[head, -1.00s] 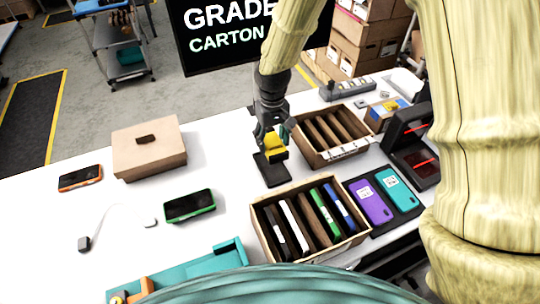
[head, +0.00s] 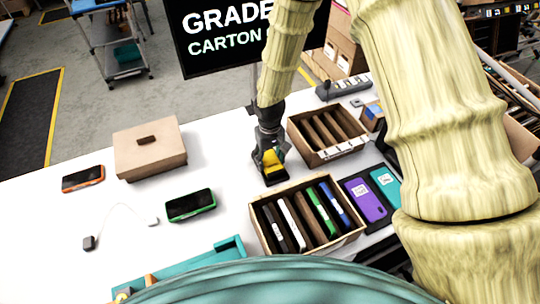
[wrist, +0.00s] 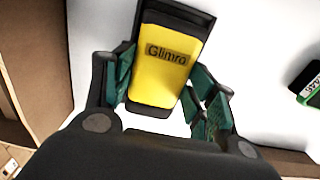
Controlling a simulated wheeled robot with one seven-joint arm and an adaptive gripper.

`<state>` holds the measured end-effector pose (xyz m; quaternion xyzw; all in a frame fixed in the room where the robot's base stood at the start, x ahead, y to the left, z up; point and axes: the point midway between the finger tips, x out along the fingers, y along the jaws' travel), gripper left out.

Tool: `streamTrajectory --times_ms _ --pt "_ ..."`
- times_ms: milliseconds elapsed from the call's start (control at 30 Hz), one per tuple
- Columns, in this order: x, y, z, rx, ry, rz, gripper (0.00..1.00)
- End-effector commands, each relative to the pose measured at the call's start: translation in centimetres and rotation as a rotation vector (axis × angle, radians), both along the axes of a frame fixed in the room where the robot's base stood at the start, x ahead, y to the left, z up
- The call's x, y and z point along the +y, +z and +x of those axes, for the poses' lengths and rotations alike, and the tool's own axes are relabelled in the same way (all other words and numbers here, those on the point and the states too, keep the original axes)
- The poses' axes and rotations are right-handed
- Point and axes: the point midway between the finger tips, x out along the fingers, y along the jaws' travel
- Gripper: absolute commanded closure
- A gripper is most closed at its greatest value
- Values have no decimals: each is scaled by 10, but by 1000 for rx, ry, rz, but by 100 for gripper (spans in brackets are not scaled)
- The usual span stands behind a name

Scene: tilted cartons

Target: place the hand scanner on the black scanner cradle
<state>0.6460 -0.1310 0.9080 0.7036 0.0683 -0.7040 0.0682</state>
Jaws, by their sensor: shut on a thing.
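The hand scanner is yellow with black ends and the word "Glimro"; it shows in the wrist view (wrist: 165,65) and small in the head view (head: 272,160). My gripper (head: 268,152) is shut on it, with green-padded fingers on both sides in the wrist view (wrist: 165,88). The black scanner cradle (head: 276,180) lies on the white table under the scanner, and my gripper and the scanner hide most of it. A dark border shows around the scanner's far end in the wrist view. I cannot tell whether scanner and cradle touch.
An open carton with several upright devices (head: 258,222) stands just in front, and a carton with brown dividers (head: 293,135) stands behind to the right. A green-edged phone (head: 190,205) and a closed box (head: 122,160) lie left. Purple and teal phones (head: 366,200) lie right.

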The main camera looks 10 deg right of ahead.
Motion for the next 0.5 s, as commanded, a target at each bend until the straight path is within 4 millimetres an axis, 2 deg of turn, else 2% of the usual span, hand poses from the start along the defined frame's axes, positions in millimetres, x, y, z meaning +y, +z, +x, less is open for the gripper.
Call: streamTrajectory --times_ms 433,467,500 --pt "0 -5 0 0 -1 0 62" --pt "0 -5 0 0 -1 0 41" --pt "0 -4 0 0 -1 0 34"
